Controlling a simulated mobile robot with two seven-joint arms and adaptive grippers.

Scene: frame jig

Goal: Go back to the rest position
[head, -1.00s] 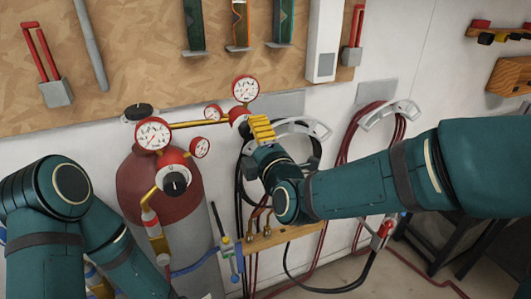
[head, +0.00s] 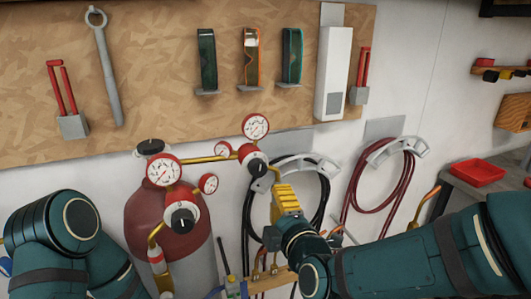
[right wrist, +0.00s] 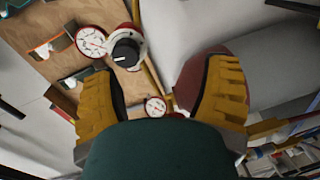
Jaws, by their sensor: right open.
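My right gripper (head: 284,194) shows yellow fingers in front of the black hose on the wall, just below and right of the regulator with its black knob (head: 257,167). In the right wrist view its two yellow fingers are spread wide (right wrist: 162,95) with nothing held between them. A knob (right wrist: 126,50) and gauges show beyond the fingers. My left arm (head: 65,235) is at the lower left, folded; its gripper is outside the view.
A red-topped gas cylinder (head: 165,220) with gauges stands between my arms. A black hose (head: 320,205) and a red hose (head: 358,190) hang on the wall. A tool board (head: 150,70) is above. A red tray (head: 477,172) sits at the right.

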